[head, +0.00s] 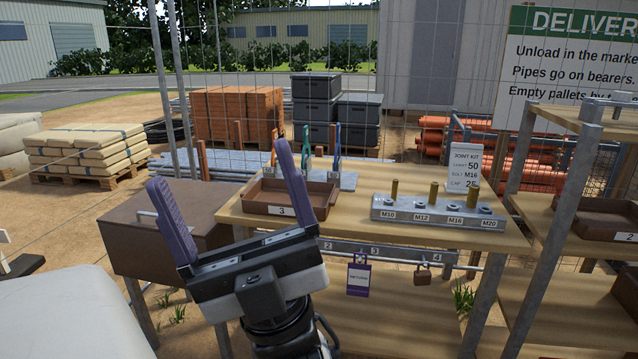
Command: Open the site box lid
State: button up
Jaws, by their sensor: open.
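The brown site box (128,233) stands on metal legs at the left, beside the wooden workbench. Its flat top lid (205,203) looks closed, and a pale bar handle (146,214) shows at its left side. My gripper (220,166) points up with its two purple fingers spread wide and nothing between them. It appears in front of the box and the left end of the bench, and hides part of the box's front. I cannot tell the exact distance from the fingers to the lid.
The workbench (357,180) holds a brown tray (262,211) labelled 3 and a grey bolt block (437,213). A purple tag (357,276) and a padlock (422,277) hang from a rail below. A metal post (553,220) rises at right. A pale rounded object (70,315) fills the lower left.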

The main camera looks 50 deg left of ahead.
aim_at(198, 202)
jog(key=l+u, duration=0.2)
jog(key=u, duration=0.5)
jog(key=j+u, duration=0.1)
jog(key=u, duration=0.9)
jog(key=i+u, duration=0.1)
jog(key=u, duration=0.35)
jog(key=i+u, duration=0.25)
jog(key=i, duration=0.25)
jog(key=i+l+u, duration=0.25)
jog(key=i, duration=0.3)
jog(key=i+l+u, duration=0.25)
jog(key=i, duration=0.25)
jog(key=j, duration=0.1)
